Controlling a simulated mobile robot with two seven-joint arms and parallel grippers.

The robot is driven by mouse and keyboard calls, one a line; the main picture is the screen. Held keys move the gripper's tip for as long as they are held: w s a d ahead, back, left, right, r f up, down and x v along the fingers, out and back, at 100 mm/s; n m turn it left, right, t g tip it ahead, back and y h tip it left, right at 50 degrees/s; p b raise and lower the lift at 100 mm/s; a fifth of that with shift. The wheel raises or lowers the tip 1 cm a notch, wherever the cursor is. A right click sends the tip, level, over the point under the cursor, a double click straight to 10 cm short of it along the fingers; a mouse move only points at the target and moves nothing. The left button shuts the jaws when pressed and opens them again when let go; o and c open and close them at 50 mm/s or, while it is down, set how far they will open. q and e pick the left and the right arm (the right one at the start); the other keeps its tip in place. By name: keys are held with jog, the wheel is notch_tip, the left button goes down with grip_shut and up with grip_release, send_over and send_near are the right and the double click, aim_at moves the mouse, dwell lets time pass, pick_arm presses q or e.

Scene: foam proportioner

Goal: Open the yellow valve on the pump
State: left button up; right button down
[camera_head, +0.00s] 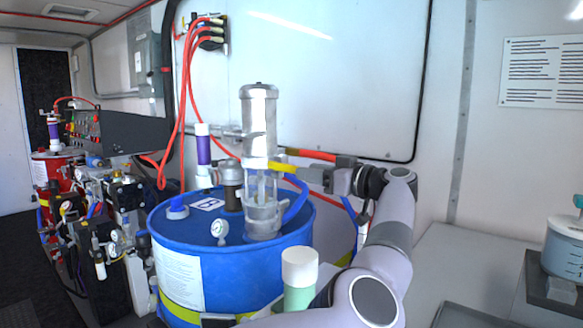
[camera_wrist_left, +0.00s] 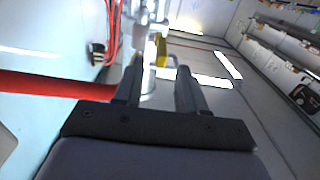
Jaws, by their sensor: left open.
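The pump is a clear and silver cylinder (camera_head: 259,120) standing upright on a blue drum (camera_head: 230,262). The yellow valve handle (camera_head: 283,167) sticks out from the pump's right side, at mid-height. It also shows in the left wrist view (camera_wrist_left: 162,50), just beyond the fingertips and between them. My left gripper (camera_head: 318,175) points left at the pump, close to the right of the handle. Its two fingers (camera_wrist_left: 157,75) are apart, with nothing held between them. Whether a fingertip touches the handle I cannot tell. My right gripper is not in view.
A red hose (camera_head: 318,155) runs behind my gripper, close to it. A blue hose (camera_head: 296,200) curves beside the pump. A green bottle with a white cap (camera_head: 299,275) stands in front. A white wall is behind.

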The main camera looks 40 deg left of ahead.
aim_at(290, 165)
pick_arm(q)
jog(key=a, duration=0.4)
jog(key=s+a, duration=0.1)
jog(key=a, duration=0.1)
jog(key=shift+a+p, duration=0.3)
grip_shut()
